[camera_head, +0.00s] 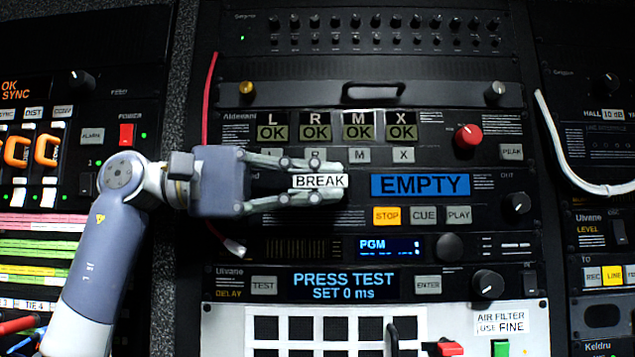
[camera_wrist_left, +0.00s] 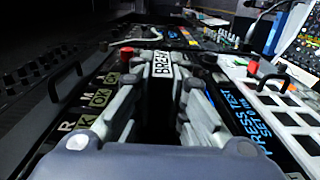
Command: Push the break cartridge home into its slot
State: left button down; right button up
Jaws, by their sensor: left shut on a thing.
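The break cartridge (camera_head: 320,181) is a small piece with a white label reading BREAK. It sits between the fingertips of my left gripper (camera_head: 318,182), which is shut on it in front of the cart deck panel, just left of the blue EMPTY display (camera_head: 420,186). In the left wrist view the cartridge (camera_wrist_left: 161,68) shows upright between the two fingers (camera_wrist_left: 160,85). The slot is hidden behind the gripper and cartridge, so I cannot tell how far in the cartridge is. My right gripper is in neither view.
STOP (camera_head: 386,215), CUE (camera_head: 424,215) and PLAY (camera_head: 459,215) buttons lie right of and below the gripper. A red cable (camera_head: 209,100) hangs at the left, and a white cable (camera_head: 560,150) at the right.

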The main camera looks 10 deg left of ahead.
pick_arm(q)
jog(key=shift+w, duration=0.4)
jog(key=c, duration=1.5)
grip_release()
jog(key=shift+c, duration=0.2)
jog(key=shift+w+a, duration=0.1)
jog(key=v, duration=1.2)
